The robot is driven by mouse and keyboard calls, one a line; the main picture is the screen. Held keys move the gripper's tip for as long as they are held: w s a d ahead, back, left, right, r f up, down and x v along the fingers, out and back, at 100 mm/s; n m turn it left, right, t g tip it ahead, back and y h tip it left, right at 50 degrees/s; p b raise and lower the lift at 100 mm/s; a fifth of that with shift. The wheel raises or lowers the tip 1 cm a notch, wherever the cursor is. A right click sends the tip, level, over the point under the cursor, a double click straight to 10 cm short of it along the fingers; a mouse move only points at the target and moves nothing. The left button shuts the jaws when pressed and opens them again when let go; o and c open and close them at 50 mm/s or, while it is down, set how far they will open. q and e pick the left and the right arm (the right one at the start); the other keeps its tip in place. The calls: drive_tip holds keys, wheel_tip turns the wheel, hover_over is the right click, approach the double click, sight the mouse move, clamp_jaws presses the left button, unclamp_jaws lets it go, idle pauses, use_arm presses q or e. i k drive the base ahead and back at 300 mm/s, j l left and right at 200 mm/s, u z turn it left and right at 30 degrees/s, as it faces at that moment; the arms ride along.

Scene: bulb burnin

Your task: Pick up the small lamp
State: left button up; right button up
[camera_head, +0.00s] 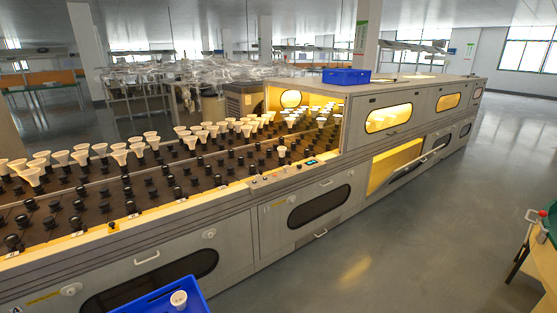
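A small white lamp (179,299) is in the blue bin (150,301) at the bottom edge of the head view. A single white lamp (281,152) stands apart from the others on the conveyor's near side. Many cone-shaped white lamps (120,154) stand upright in rows along the far side of the burn-in machine's bed. I cannot tell by size alone which one is the small lamp. Neither of my grippers is in view.
The long grey burn-in machine (236,228) crosses the view, with many empty black sockets (169,181). A second blue bin (346,76) sits on its top. A wooden table (548,262) is at the right edge. The grey floor (400,235) between is clear.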

sight(281, 150)
drive_tip(key=u, duration=1.2)
drive_tip(key=l+u, duration=0.15)
drive_tip(key=u, duration=0.15)
drive_tip(key=i+l+u, duration=0.1)
drive_tip(key=u, duration=0.25)
drive_tip(key=i+l+u, duration=0.15)
drive_tip(key=l+u, duration=0.25)
drive_tip(key=l, duration=0.55)
drive_tip(key=l+u, duration=0.4)
drive_tip(key=l, duration=0.6)
drive_tip(key=i, duration=0.05)
